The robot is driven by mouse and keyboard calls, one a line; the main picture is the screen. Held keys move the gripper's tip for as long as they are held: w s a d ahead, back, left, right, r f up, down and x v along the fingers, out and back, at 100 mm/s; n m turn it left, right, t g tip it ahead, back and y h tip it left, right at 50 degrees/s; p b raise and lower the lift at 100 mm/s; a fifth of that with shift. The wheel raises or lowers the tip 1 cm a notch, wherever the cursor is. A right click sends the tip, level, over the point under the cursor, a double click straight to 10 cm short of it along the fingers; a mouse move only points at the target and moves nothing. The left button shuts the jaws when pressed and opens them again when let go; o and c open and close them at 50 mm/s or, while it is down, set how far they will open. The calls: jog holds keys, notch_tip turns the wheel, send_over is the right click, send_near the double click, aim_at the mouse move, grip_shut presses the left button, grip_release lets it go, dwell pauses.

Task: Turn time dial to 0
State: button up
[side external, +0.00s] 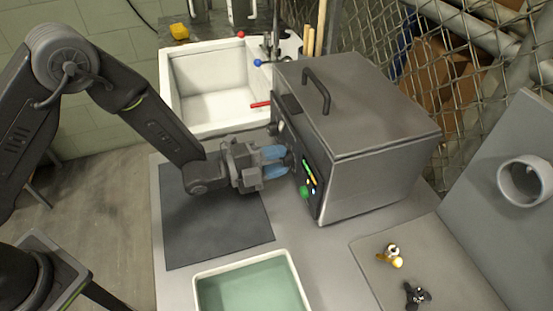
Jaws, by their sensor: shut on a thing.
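A grey metal tank (365,170) with a lid and a top handle stands on the table. Its dark front panel (313,185) faces left and carries dials, lit indicators and a green button. My gripper (284,161) reaches the panel from the left, roughly level. Its blue fingertips are shut on a dark dial (290,160) on the panel, which they mostly cover. Another knob (272,128) shows higher on the panel, towards the back. The dial's markings and pointer are too small to read.
A dark mat (215,225) lies under my gripper. A tray of greenish liquid (252,288) is at the front. A white sink (215,85) with a red lever (261,104) is behind. Small parts (391,256) lie on a grey board at right.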

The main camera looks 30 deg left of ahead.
jog(key=shift+n, duration=2.2)
jog(key=o, duration=0.9)
jog(key=v, duration=1.4)
jog(key=shift+w, duration=0.1)
